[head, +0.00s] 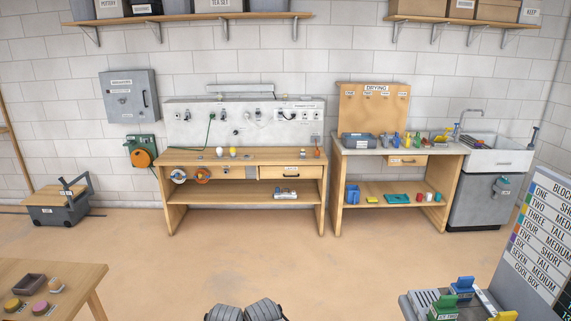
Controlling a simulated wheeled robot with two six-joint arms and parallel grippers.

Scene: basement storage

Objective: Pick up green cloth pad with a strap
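Two dark grey rounded parts, which look like mine, show at the bottom middle edge. No gripper fingers show, and both parts are far from the bench.
The right-hand bench (450,203) stands against the back wall beside a sink (497,158). A wooden workbench (240,157) stands left of it. A table (85,272) is at the front left, a grey tray (413,313) at the front right. The floor between is clear.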

